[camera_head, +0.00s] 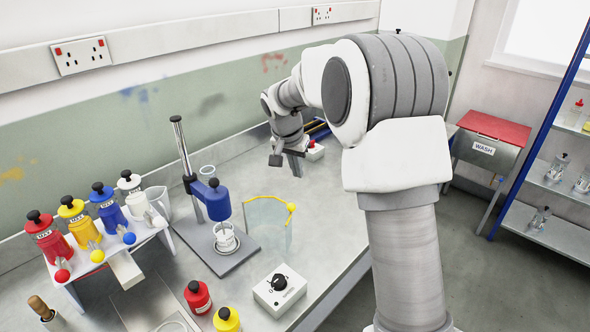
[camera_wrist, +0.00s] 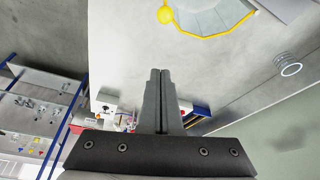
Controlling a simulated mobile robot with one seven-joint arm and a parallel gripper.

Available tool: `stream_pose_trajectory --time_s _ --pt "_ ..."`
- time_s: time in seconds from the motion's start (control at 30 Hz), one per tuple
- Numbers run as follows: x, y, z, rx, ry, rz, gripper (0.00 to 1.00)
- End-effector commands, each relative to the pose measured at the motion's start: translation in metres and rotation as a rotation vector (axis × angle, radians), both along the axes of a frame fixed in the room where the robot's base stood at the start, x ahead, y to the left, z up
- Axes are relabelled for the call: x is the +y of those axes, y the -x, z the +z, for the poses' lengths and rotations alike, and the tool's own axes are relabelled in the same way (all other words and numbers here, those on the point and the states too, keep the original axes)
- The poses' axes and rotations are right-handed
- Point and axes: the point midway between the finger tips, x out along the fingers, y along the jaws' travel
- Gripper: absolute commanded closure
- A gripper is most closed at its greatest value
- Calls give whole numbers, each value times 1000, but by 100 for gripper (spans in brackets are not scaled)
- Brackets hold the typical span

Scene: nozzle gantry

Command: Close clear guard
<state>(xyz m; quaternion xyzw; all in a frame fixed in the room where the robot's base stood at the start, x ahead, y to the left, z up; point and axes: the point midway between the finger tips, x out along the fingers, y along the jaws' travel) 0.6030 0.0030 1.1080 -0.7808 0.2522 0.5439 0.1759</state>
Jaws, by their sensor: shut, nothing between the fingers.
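The clear guard (camera_head: 267,226) is a see-through curved panel with a yellow top edge and a round yellow knob (camera_head: 291,207). It stands to the right of the blue nozzle head (camera_head: 217,200) and the white cup (camera_head: 226,238), apart from both, so the cup is uncovered on that side. In the wrist view the guard (camera_wrist: 212,17) and its yellow knob (camera_wrist: 165,15) show at the top edge, partly cut off. My gripper (camera_head: 276,160) is shut and empty, above the bench behind the guard. Its closed fingers (camera_wrist: 160,73) point towards the knob, clear of it.
The nozzle stand's grey base (camera_head: 232,262) sits on the bench. A glass beaker (camera_head: 207,172) is behind it, and a white control box (camera_head: 280,291) is in front. Coloured bottles stand on a rack (camera_head: 85,258) at left. The bench (camera_head: 330,205) right of the guard is clear.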

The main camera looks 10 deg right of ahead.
Motion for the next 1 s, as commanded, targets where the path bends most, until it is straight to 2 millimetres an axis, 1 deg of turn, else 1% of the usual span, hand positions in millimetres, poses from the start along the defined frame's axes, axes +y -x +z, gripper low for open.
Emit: stream_pose_trajectory --time_s 0.03,0.1,0.3,0.33,0.37,0.43,0.6,0.77,1.0 --pt "-2 -3 -12 4 -1 -1 100" --pt "-6 -7 -26 5 -1 0 100" --pt "-14 -19 -67 5 0 1 100" --pt "-15 -19 -71 4 -1 2 100" --pt "-9 -14 -68 1 -1 4 100" --pt "-4 -5 -69 1 0 3 100" --pt "5 8 -73 1 0 3 100" --pt "9 12 -74 1 0 2 100" --pt "9 13 -74 0 -1 1 100"
